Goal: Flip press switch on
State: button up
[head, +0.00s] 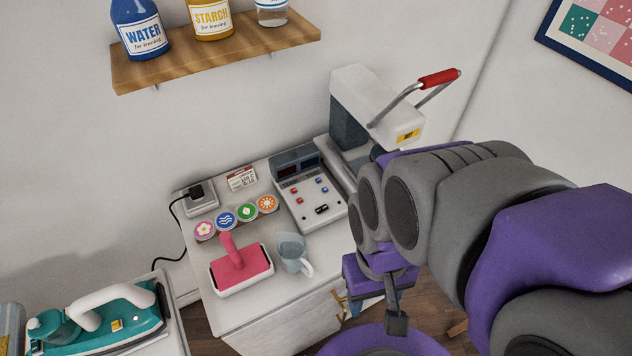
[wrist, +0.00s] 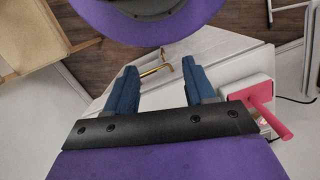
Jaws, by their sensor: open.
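A light control box (head: 308,195) with a dark display, red and blue buttons and a small black switch (head: 321,209) near its front edge sits on the white cabinet. I cannot tell which way the switch is set. The white press (head: 375,105) with a red-gripped handle (head: 439,78) stands behind it to the right. My gripper (wrist: 158,75) is open and empty in the wrist view, pointing down beside the cabinet. In the head view it is low, right of the cabinet and apart from the box. The box is not clearly visible in the wrist view.
A grey mug (head: 291,251), a pink-handled tool (head: 240,268) and several coloured round discs (head: 227,219) are left of the box. A brass handle (wrist: 155,70) shows between my fingers in the wrist view. A teal iron (head: 100,320) is at lower left; a bottle shelf (head: 215,55) is above.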

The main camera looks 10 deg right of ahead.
jog(key=shift+w, duration=0.25)
jog(key=shift+c, duration=0.8)
jog(key=w+m, duration=0.1)
jog(key=w, duration=0.1)
jog(key=w+m+p, duration=0.1)
jog(key=w, duration=0.2)
jog(key=w+r+m+p, duration=0.1)
jog(key=w+m, duration=0.1)
jog(key=w, duration=0.1)
jog(key=shift+w+d+r, duration=0.1)
jog(key=shift+d, duration=0.25)
grip_shut()
jog(key=w+f+m+p, duration=0.1)
jog(key=w+f+m, duration=0.1)
jog(key=w, duration=0.6)
jog(key=w+a+f+m+t+h+p, duration=0.1)
jog(key=w+f+m+p, duration=0.1)
jog(key=w+m, duration=0.3)
jog(key=w+f+m+t+p, duration=0.1)
jog(key=w+m, duration=0.3)
jog(key=w, duration=0.7)
jog(key=shift+a+f+h+p, duration=0.2)
jog(key=shift+f+h+p, duration=0.1)
jog(key=shift+f+p, duration=0.45)
